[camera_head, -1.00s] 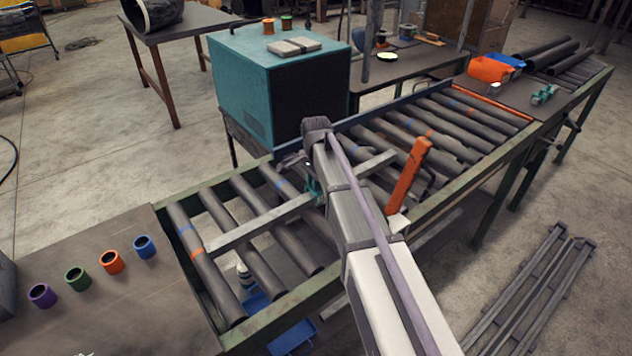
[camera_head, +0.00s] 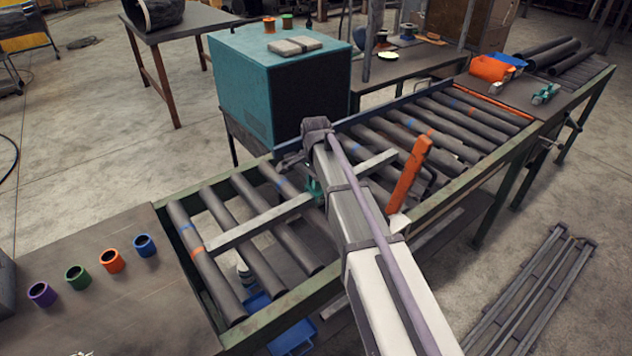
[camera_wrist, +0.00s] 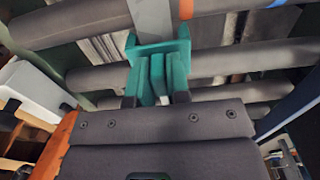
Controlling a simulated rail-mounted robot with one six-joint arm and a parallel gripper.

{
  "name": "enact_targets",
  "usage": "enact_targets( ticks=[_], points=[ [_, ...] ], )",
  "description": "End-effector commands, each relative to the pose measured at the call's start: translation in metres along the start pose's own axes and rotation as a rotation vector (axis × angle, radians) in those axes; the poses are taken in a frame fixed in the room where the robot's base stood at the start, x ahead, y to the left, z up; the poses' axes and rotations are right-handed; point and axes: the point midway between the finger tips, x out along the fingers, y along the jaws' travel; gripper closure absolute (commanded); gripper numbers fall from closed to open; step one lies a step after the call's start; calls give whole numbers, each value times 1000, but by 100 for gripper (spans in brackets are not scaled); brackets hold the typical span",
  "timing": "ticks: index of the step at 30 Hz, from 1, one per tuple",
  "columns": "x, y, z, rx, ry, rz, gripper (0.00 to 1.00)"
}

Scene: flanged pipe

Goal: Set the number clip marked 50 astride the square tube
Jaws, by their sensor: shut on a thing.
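My gripper (camera_wrist: 156,97) is shut on a teal clip (camera_wrist: 180,72), which shows in the middle of the wrist view. The clip's number cannot be read. The light grey square tube (camera_wrist: 153,18) runs from the top edge of the wrist view down to the clip's crosspiece. In the head view the tube (camera_head: 250,229) lies slantwise across the rollers. A bit of the teal clip (camera_head: 315,189) shows over it beside my arm, which hides the gripper. The clip is at or just above the tube; I cannot tell whether its legs straddle it.
Dark rollers (camera_head: 205,262) lie under the tube in a green frame. An orange upright bar (camera_head: 409,174) stands close to the right of my arm. A teal box (camera_head: 275,85) stands behind. Several coloured cups (camera_head: 111,260) stand on the left table.

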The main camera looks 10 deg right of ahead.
Motion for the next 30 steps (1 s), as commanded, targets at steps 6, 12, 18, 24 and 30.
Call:
enact_targets(
  ticks=[6, 12, 18, 24, 30],
  points=[
    [6, 0, 0, 0, 0, 0, 100],
    [8, 0, 0, 0, 0, 0, 82],
    [8, 0, 0, 0, 0, 0, 62],
    [8, 0, 0, 0, 0, 0, 54],
    [1, 0, 0, 0, 0, 0, 54]
  ],
)
